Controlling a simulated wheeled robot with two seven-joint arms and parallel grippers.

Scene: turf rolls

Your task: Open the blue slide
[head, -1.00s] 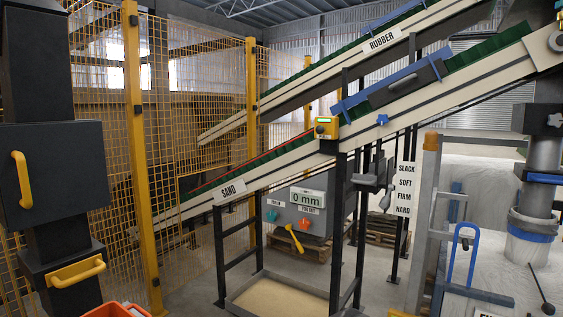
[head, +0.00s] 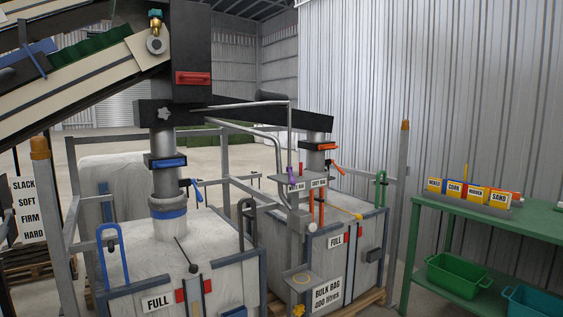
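A blue slide (head: 168,163) sits in a dark housing across the grey down-pipe (head: 165,183) of the left bulk bag. I cannot tell from here whether it is open or shut. A small blue lever (head: 197,190) sticks out on a dark bracket just right of the pipe. Below, the bag's neck (head: 168,207) is around the pipe with a blue band on it. Neither of my grippers shows in the head view.
The left bag (head: 205,258) stands in a grey frame with a blue handle (head: 112,262) in front. A second bag (head: 350,235) with a red-orange slide (head: 322,147) stands to the right. A green bench (head: 455,225) with labelled coloured blocks is at the far right.

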